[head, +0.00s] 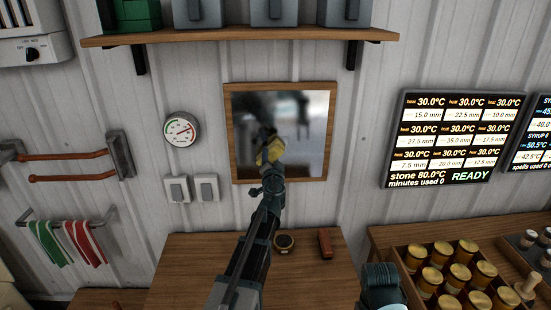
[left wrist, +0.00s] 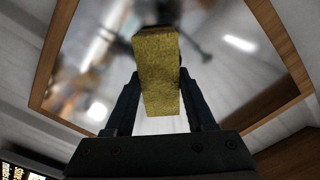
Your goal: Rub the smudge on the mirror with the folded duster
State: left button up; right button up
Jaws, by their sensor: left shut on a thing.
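The mirror (head: 310,115) hangs on the wall in a wooden frame, which also shows in the left wrist view (left wrist: 274,30). My left gripper (head: 271,168) is in front of the mirror's lower middle, shut on the folded duster (head: 270,150). The duster is a yellow block standing out beyond the fingers in the left wrist view (left wrist: 160,70). I cannot tell whether it touches the glass. Dark blurred patches show in the mirror; I cannot tell the smudge from reflections.
A wooden shelf (head: 240,35) with boxes is above the mirror. A round gauge (head: 181,130) and switches (head: 192,188) are to its left. Below is a wooden table (head: 180,270) with a small round tin (head: 284,242) and a red-brown block (head: 325,242). A crate of jars (head: 405,262) stands right.

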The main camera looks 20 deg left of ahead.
pick_arm(q)
jog(key=shift+s+a, duration=0.25)
jog(key=shift+a, duration=0.3)
jog(key=shift+s+a, duration=0.25)
jog(key=shift+a, duration=0.25)
jog(key=shift+w+r+p, duration=0.1)
jog(key=shift+r+p, duration=1)
jog(key=shift+w+d+f, duration=0.1)
jog(key=shift+w+d, duration=0.2)
jog(key=shift+d, duration=0.3)
jog(key=shift+w+d+r, duration=0.1)
jog(key=shift+w+d, duration=0.15)
jog(key=shift+d, duration=0.4)
jog(key=shift+w+d+f, duration=0.1)
jog(key=shift+w+d, duration=0.2)
jog(key=shift+d, duration=0.3)
jog(key=shift+d, duration=0.15)
jog(key=shift+w+d, duration=0.45)
jog(key=shift+d, duration=0.4)
jog(key=shift+w+d, duration=0.4)
jog(key=shift+d, duration=0.4)
jog(key=shift+d, duration=0.1)
